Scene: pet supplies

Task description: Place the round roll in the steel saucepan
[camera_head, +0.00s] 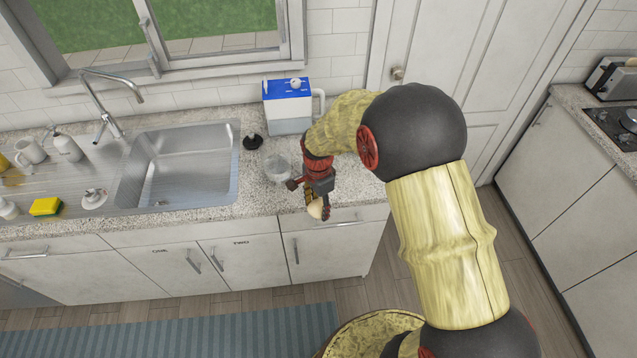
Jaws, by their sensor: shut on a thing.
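My gripper (318,206) is shut on a small round pale-beige thing, which looks like the round roll (314,210). It holds the roll in front of the counter's front edge, above the cabinet fronts as seen from here. A round greyish vessel (275,167) stands on the counter just left of my gripper. It may be the steel saucepan, but it is small and partly hidden by my wrist, so I cannot tell for sure. The roll is apart from this vessel.
A blue-and-white jug-like container (289,108) stands behind the vessel, and a small black object (252,141) is beside it. A sink (178,165) lies to the left. A yellow sponge (46,207), mugs and bottles are farther left. A stove (620,125) is far right.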

